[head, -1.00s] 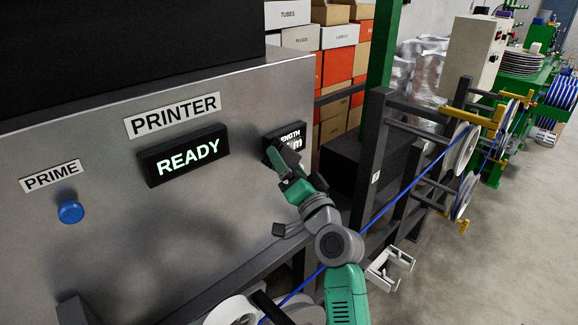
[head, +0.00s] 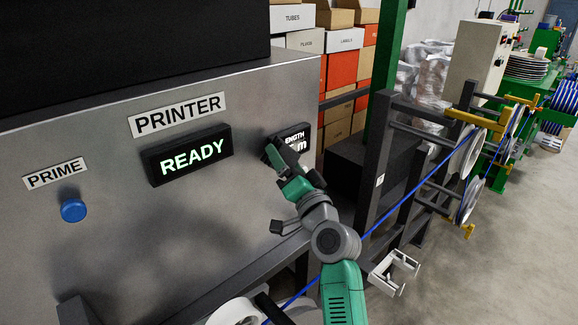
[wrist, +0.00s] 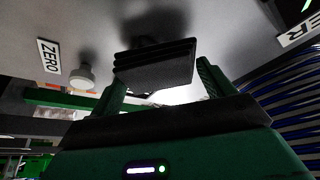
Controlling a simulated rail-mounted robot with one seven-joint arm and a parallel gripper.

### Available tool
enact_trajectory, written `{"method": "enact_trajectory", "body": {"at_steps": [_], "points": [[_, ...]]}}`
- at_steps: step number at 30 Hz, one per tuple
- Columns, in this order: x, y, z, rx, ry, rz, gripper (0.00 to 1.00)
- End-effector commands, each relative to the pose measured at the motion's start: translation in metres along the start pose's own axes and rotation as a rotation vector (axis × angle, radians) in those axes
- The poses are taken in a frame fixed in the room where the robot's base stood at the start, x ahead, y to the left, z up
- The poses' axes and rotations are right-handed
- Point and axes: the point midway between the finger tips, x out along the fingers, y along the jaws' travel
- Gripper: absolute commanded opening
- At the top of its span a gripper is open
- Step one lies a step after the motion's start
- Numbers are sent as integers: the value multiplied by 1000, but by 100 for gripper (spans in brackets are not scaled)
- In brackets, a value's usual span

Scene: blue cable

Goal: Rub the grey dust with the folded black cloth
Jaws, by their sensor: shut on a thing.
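My gripper (wrist: 160,76) is shut on the folded black cloth (wrist: 155,62), a dark layered pad between its green fingers in the wrist view. The cloth is up close to the grey metal printer panel; I cannot tell whether it touches. A dark smudge (wrist: 155,24) shows on the panel just beyond the cloth; I cannot tell whether it is dust or shadow. In the head view, my gripper (head: 282,166) is at the panel's right side, partly covering the length display (head: 297,138). No grey dust can be made out clearly there.
The printer panel (head: 110,240) carries a READY display (head: 188,155) and a blue PRIME button (head: 73,210). A ZERO label (wrist: 49,56) and a pale round knob (wrist: 82,77) are near the cloth. A blue cable (head: 395,215) runs past dark frames at right.

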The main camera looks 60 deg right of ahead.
Motion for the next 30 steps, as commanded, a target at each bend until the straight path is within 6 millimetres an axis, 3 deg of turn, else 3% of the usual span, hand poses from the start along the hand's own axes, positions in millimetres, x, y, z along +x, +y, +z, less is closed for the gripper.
{"method": "enact_trajectory", "body": {"at_steps": [10,30], "points": [[3,8,-2,0,2,0,63],[17,45,-35,0,2,0,63]]}}
